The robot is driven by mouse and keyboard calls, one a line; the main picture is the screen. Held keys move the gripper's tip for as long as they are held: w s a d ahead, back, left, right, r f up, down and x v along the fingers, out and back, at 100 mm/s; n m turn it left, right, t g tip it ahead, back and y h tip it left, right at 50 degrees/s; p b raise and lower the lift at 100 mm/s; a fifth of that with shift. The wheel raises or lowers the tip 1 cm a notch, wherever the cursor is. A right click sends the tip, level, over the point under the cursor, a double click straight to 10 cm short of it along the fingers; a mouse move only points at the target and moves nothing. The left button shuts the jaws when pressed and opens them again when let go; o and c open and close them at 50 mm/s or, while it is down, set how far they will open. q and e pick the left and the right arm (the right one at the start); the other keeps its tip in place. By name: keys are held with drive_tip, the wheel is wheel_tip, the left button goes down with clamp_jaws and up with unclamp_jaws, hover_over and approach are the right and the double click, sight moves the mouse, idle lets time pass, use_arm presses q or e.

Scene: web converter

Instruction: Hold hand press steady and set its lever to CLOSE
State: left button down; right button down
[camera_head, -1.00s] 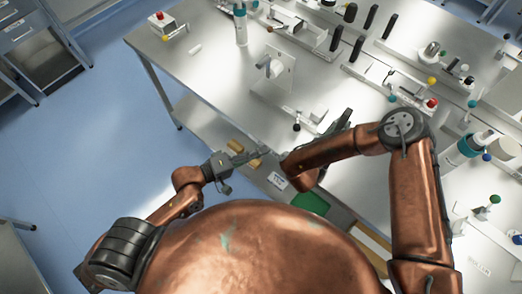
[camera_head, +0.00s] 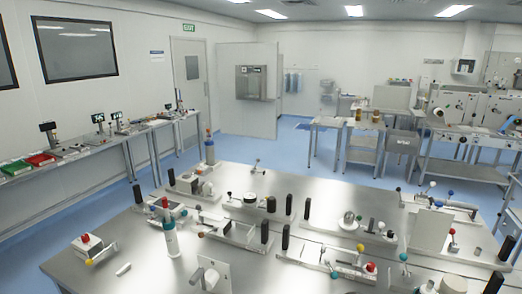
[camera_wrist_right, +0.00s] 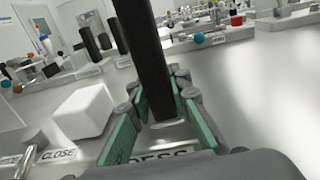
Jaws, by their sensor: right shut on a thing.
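In the right wrist view my right gripper (camera_wrist_right: 158,98) has its green-padded fingers around an upright black post (camera_wrist_right: 149,45) and is shut on it. A plate below the post bears lettering that reads in part "PRESS". To the left is a white block (camera_wrist_right: 84,110), apart from the fingers. A label reading "CLOSE" (camera_wrist_right: 57,154) lies at the lower left, beside a metal rod (camera_wrist_right: 22,165) that the picture's edge cuts off. Whether this rod is the press's lever I cannot tell. The head view shows neither gripper, and my left gripper is in no current view.
The steel bench (camera_head: 150,262) fills the lower head view, with several fixtures, black posts and coloured knobs on it. A box with a red button (camera_head: 88,245) sits near the left edge. Bare steel shows right of the gripper.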

drive_tip(key=c, duration=2.2)
unclamp_jaws()
drive_tip(key=shift+s+f, duration=0.1)
drive_tip(key=shift+f, duration=0.15)
drive_tip(key=o, duration=0.5)
drive_tip(key=shift+r, duration=0.25)
drive_tip(key=shift+s+a, duration=0.25)
drive_tip(key=v, duration=1)
drive_tip(key=shift+s+a, duration=0.1)
drive_tip(key=shift+s, duration=0.45)
